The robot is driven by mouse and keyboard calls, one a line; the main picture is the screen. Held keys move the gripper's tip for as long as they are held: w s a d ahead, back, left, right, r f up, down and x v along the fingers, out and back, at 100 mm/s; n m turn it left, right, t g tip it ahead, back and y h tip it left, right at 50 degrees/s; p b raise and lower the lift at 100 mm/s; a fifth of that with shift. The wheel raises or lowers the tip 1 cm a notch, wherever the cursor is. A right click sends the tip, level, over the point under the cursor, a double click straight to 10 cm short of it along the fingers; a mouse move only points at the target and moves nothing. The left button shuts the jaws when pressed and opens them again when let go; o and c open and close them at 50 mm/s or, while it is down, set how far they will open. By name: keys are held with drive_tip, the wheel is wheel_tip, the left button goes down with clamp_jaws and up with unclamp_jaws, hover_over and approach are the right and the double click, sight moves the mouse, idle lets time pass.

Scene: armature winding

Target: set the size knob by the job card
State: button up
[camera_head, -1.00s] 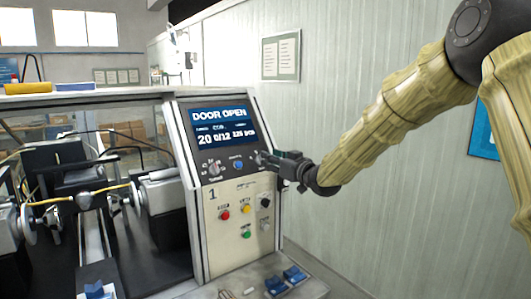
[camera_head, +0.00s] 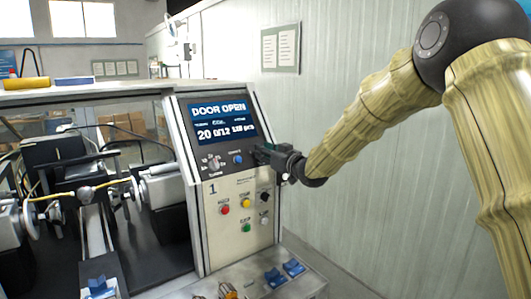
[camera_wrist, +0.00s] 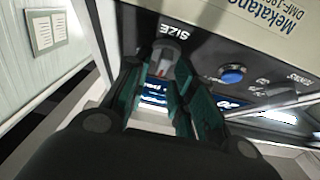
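The size knob (camera_wrist: 167,54) is grey with a reddish part and sits under the word SIZE in the wrist view. My gripper (camera_wrist: 166,68) has its two fingers apart, one on each side of the knob. I cannot tell whether they touch it. In the head view my gripper (camera_head: 262,154) is at the right side of the winding machine's control panel (camera_head: 237,195) and hides the knob. The screen (camera_head: 221,119) reads DOOR OPEN, with 20, 0/12 and what looks like 125 pcs. A board with two sheets (camera_head: 281,48) hangs on the wall, its writing too small to read; I see no clearly marked job card.
A selector knob (camera_head: 213,164) and a blue button (camera_head: 237,159) lie left of my gripper. Red (camera_head: 225,210), yellow (camera_head: 245,203) and green (camera_head: 246,228) buttons sit below. The winding bay (camera_head: 90,200) is at the left. A ledge with blue blocks (camera_head: 275,278) juts out below the panel.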

drive_tip(key=shift+n, duration=0.4)
drive_tip(key=n+g+y, duration=0.1)
drive_tip(key=n+g, duration=0.2)
drive_tip(key=n, duration=0.2)
drive_tip(key=n+g+y, duration=0.1)
drive_tip(key=n+g, duration=0.1)
drive_tip(key=n, duration=0.2)
drive_tip(key=n+g+y, duration=0.1)
drive_tip(key=n+g, duration=0.2)
drive_tip(key=n, duration=0.2)
drive_tip(key=shift+n+g+b, duration=0.3)
drive_tip(key=o, duration=0.7)
